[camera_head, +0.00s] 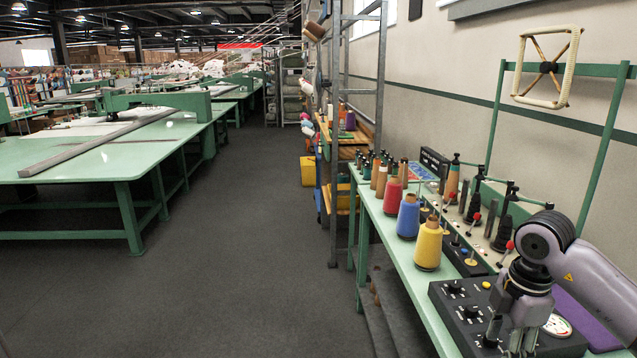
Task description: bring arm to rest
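My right arm comes in from the right edge, pale purple with a dark ribbed joint. Its gripper (513,340) points down in front of a black control box (450,318) with knobs and a round white gauge (558,326). The fingertips are near the bottom of the picture. I cannot tell whether the fingers are open or shut, or whether they touch the box. No held thing shows. My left arm and gripper are not in view.
A green bench (397,262) carries yellow (429,247), blue (408,217) and red (392,197) thread cones and red-knobbed levers. A green frame holds a tufting hoop (545,68). A grey rack (337,150) stands behind. Large green tables (85,160) are left; the dark floor (245,245) between is clear.

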